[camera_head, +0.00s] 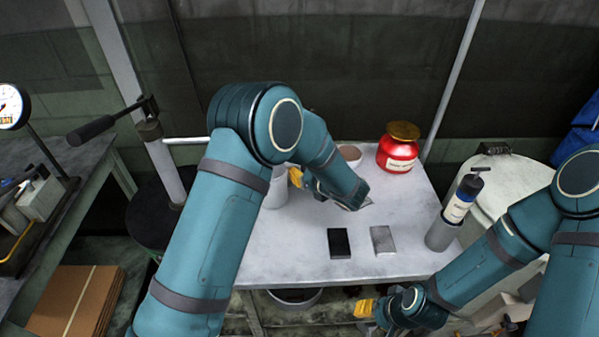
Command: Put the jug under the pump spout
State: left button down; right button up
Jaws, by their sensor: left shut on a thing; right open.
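A white jug (275,192) stands at the left part of the white table, mostly hidden behind my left arm. My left gripper (296,177), with yellow fingertips, is shut on its right side; the exact contact is partly hidden. The pump (160,150) is a grey column at the left with a black handle. A thin pale pipe, apparently the spout (185,140), runs right from it toward my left arm; its end is hidden. I cannot tell how the jug lines up with it. My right gripper (364,308) is open and empty below the table's front edge.
On the table (290,235) are a black block (340,243), a grey block (383,240), a pinkish bowl (349,153) and a red jar (397,153). A dispenser bottle (461,200) stands at the right edge. A dark round top (150,220) surrounds the pump's base.

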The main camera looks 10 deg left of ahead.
pick_arm(q)
jog(key=c, duration=1.1)
grip_release()
jog(key=shift+c, duration=0.2)
jog(key=shift+r, duration=0.1)
jog(key=p+v, duration=0.1)
jog(key=v, duration=1.1)
jog(key=shift+p, duration=0.35)
